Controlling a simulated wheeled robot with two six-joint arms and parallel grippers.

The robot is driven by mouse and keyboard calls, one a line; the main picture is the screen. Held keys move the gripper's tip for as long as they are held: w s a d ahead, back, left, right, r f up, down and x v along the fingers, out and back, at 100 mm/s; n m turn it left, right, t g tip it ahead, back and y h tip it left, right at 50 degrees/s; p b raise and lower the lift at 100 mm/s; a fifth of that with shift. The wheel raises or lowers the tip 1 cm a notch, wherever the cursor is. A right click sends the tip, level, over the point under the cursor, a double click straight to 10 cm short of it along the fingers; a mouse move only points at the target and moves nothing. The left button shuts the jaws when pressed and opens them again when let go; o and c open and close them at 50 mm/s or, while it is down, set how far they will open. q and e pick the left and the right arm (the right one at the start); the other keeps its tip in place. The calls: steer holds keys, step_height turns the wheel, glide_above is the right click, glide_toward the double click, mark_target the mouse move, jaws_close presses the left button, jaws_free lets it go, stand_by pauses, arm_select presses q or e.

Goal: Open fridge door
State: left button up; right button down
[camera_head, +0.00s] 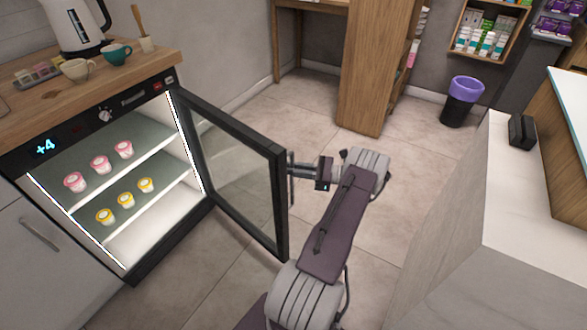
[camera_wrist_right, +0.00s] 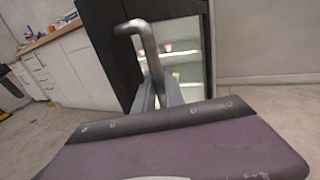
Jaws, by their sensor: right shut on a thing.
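The fridge (camera_head: 140,262) stands under the wooden counter with its lit inside showing. Its glass door (camera_head: 282,200), framed in black, stands wide open and swung out toward the right. My right gripper (camera_head: 293,166) is at the outer side of the door's free edge, shut on the door handle. In the right wrist view the grey bar handle (camera_wrist_right: 150,52) runs down between the gripper fingers (camera_wrist_right: 158,92). The door (camera_wrist_right: 108,50) shows behind it. My left gripper is not in view.
Two glass shelves in the fridge hold pink cups (camera_head: 101,165) and yellow cups (camera_head: 126,200). A kettle (camera_head: 75,25) and mugs (camera_head: 78,70) stand on the counter. A white counter (camera_head: 500,200) stands at the right. A bin (camera_head: 461,102) stands at the back. Tiled floor is clear beyond the door.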

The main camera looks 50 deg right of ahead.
steer(key=c, duration=1.4)
jaws_free()
steer(key=shift+w, duration=0.15)
steer(key=v, duration=0.9)
